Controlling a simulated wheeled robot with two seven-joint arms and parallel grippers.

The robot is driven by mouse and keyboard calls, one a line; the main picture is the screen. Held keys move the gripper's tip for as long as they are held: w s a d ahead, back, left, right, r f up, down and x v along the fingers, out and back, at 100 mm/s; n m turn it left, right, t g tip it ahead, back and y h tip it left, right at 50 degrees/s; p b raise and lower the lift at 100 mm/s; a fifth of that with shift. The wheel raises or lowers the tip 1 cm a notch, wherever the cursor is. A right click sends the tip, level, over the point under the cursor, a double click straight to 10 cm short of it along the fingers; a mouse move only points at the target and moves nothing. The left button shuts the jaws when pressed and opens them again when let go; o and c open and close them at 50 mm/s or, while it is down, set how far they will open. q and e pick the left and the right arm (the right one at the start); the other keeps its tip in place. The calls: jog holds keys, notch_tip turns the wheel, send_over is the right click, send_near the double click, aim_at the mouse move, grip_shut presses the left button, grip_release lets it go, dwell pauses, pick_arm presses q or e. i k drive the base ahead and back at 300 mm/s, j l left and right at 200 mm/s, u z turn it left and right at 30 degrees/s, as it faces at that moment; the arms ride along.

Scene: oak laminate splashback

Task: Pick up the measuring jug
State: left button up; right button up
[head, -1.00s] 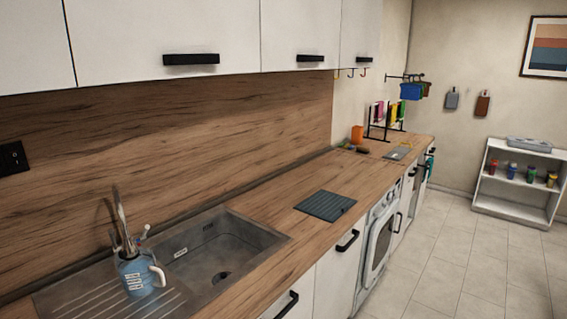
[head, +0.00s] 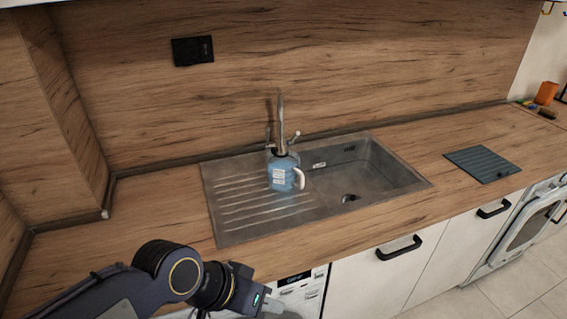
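The measuring jug (head: 283,173) is blue with a white handle on its right side and pale markings on its front. It stands upright on the ridged drainer of the grey sink (head: 230,222), in front of the tap (head: 281,120), whose lower part it hides. My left gripper (head: 277,308) is at the bottom of the head view, in front of the counter's front edge. It is nearer to me than the jug and well apart from it. Its fingers are small and partly cut off, so their opening is unclear. My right gripper is out of view.
The sink bowl (head: 372,178) lies right of the jug. A dark ridged mat (head: 483,163) lies on the counter farther right, and an orange block (head: 546,93) is at the far right. The wooden counter (head: 130,222) left of the sink is clear.

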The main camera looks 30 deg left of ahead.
aim_at(282, 172)
jog(key=i+l, duration=0.25)
jog(key=i, duration=0.15)
jog(key=i+l+u, duration=0.95)
jog(key=k+u, duration=0.1)
jog(key=u, duration=2.35)
